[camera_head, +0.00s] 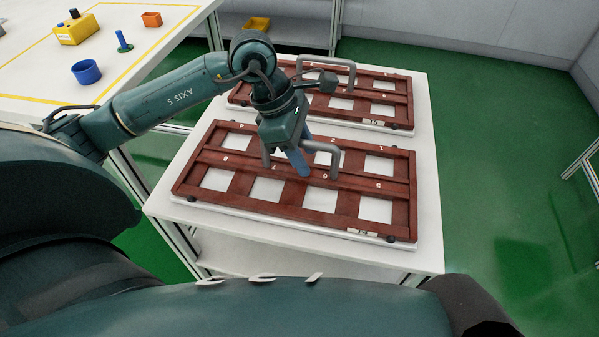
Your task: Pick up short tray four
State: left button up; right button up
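Two reddish-brown slotted trays lie on a white table. The near tray (230,198) has several square openings, small white marks and a label at its front right edge, too small to read surely. A grey arched handle (325,148) stands at its middle. The far tray (398,98) has a like handle (338,60). I cannot tell which one is tray four. My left gripper (301,152) points down at the near tray's handle, with its blue fingers at the bar. The gripper body hides part of the handle, and whether the fingers grip it is unclear. My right gripper is out of view.
A yellow bin (257,24) sits behind.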

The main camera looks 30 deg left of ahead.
pick_arm(q)
jog(key=shift+c, duration=0.6)
grip_shut()
dwell(0.8)
